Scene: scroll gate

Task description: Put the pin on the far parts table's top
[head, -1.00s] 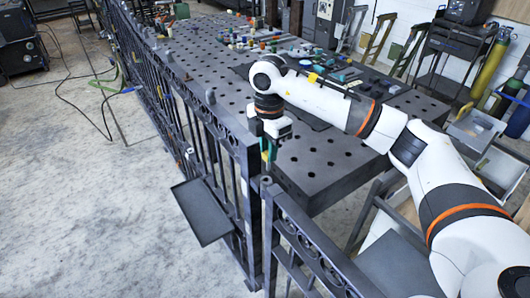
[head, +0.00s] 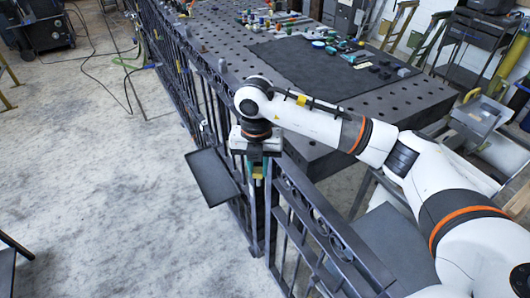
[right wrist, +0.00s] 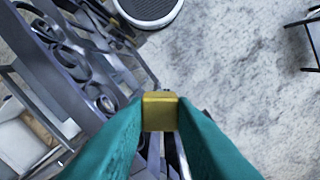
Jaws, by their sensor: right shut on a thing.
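My right gripper (head: 257,172) hangs above the gate beside the near corner of the perforated table, pointing down. In the right wrist view its teal fingers (right wrist: 160,115) are shut on a yellow, square-ended pin (right wrist: 160,112). Most of the pin is hidden below its top. The pin shows only as a small yellow patch in the head view. I cannot tell for sure which surface is the far parts table; a dark piece of furniture (head: 8,262) is cut off at the lower left edge. My left gripper is not in view.
A dark metal gate (head: 318,225) and railing run along the perforated table (head: 400,103). A small dark tray (head: 213,178) sticks out from the railing. A dark mat (head: 305,68) and several small parts lie on the table.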

